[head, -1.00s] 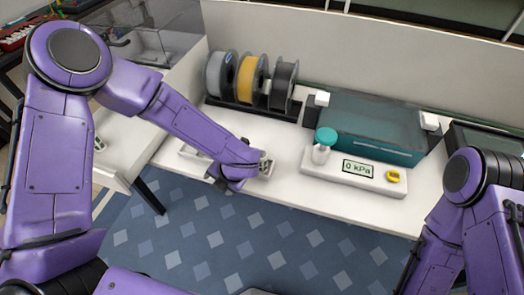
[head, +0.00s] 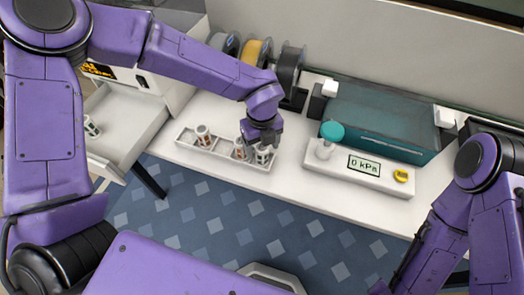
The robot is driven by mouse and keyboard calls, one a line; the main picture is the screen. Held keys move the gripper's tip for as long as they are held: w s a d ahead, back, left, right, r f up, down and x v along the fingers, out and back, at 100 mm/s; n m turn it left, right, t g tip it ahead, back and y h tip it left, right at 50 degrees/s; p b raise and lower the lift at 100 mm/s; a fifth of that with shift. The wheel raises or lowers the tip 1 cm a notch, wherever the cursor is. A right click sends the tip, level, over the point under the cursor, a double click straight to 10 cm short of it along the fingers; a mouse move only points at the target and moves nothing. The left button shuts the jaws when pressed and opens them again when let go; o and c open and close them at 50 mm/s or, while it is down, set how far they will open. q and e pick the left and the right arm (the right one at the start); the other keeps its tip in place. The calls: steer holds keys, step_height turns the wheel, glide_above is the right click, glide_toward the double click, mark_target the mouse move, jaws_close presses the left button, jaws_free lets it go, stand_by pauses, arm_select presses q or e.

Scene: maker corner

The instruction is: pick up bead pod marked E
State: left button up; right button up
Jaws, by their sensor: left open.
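A white compartment tray (head: 225,160) lies along the front of the white table. Several small pale pods with brownish and dark markings are in view. One pod (head: 204,137) stands in the tray's left part, another pod (head: 240,149) right of its middle, and a third pod (head: 263,155) at the right end. The letters on them are too small to read, so I cannot tell which is E. My left gripper (head: 262,141) is open, pointing down right over the right-end pod. It partly hides that pod; whether they touch is unclear. My right arm shows at the right, its gripper out of view.
A white pressure unit (head: 315,163) with a teal-capped bottle and a "0 kPa" display stands right of the tray. A teal box (head: 380,125) and filament spools (head: 290,68) stand behind. Another pod (head: 91,127) is in a white bin (head: 125,130) at left.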

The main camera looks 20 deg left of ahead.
arm_select(q)
step_height(320, 180, down, 2)
steer(key=shift+f, duration=0.1)
steer(key=shift+s+d, duration=0.1)
steer(key=c, duration=1.1)
steer(key=shift+c, duration=0.2)
steer(key=shift+r, duration=0.2)
